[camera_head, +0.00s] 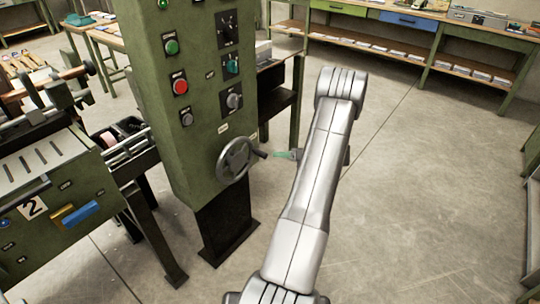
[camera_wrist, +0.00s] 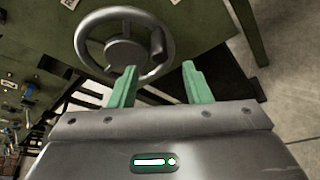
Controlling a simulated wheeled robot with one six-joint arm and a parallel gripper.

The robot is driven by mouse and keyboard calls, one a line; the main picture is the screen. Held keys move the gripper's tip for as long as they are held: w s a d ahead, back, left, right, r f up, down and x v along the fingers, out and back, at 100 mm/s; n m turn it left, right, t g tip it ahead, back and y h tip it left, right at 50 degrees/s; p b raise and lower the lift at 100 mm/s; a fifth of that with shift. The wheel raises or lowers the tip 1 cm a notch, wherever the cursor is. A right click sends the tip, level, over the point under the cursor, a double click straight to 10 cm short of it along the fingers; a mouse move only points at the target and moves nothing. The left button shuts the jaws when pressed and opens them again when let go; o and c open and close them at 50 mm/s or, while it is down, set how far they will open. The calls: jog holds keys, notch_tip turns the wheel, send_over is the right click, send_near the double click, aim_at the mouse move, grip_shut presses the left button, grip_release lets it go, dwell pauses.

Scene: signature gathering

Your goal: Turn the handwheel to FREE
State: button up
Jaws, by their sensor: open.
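The handwheel (camera_head: 236,160) is a grey metal wheel on the lower front of the green control column. Its dark handle (camera_head: 259,153) sticks out towards my gripper. In the wrist view, the handwheel (camera_wrist: 124,52) is at the top left, with the handle (camera_wrist: 157,42) on the right part of its rim. My gripper (camera_wrist: 160,78) has green fingers, apart with nothing between them. In the head view, my gripper (camera_head: 289,155) is just right of the handle, partly hidden by my arm. Small labels are near the wheel; their words are too small to read.
The green column (camera_head: 205,90) carries buttons and dials above the wheel, including a red button (camera_head: 180,86). A green machine (camera_head: 60,200) marked 2 stands to the left. Workbenches (camera_head: 430,50) line the back.

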aim_at(261, 154)
jog(key=v, duration=0.4)
jog(key=shift+a, duration=0.1)
jog(key=x, duration=1.4)
jog(key=shift+r, duration=0.1)
